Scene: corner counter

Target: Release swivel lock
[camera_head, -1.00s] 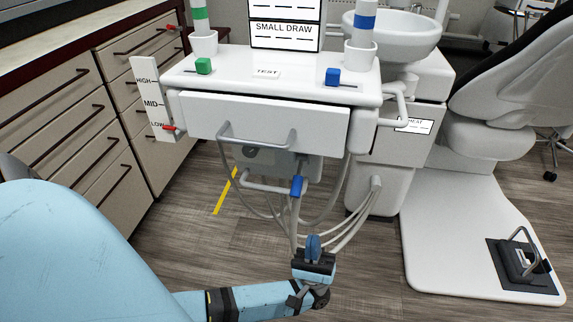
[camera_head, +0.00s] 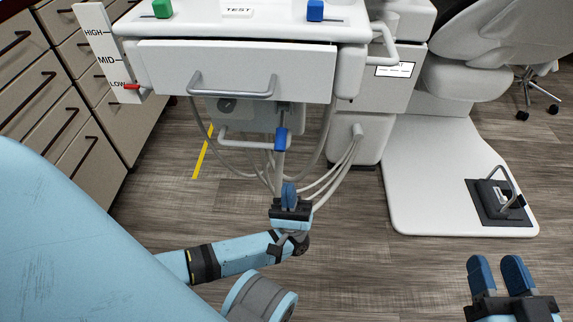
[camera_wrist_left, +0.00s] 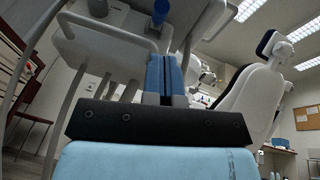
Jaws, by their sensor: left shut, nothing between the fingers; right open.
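A blue handle (camera_head: 281,139), the only part here that looks like a swivel lock, sits on a grey stem below the white dental unit's drawer. My left gripper (camera_head: 289,187) is shut and empty, fingers pointing up, just below and slightly right of the blue handle in the head view, apparently apart from it. In the left wrist view its closed blue fingers (camera_wrist_left: 166,60) point up at the underside of the unit. My right gripper (camera_head: 498,268) is open and empty at the lower right, over the floor.
The white drawer (camera_head: 236,72) with its grey bar handle overhangs the blue handle. Several pale hoses (camera_head: 340,165) hang beside and behind my left gripper. A foot pedal (camera_head: 497,199) lies on the white chair base (camera_head: 430,185) at right.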

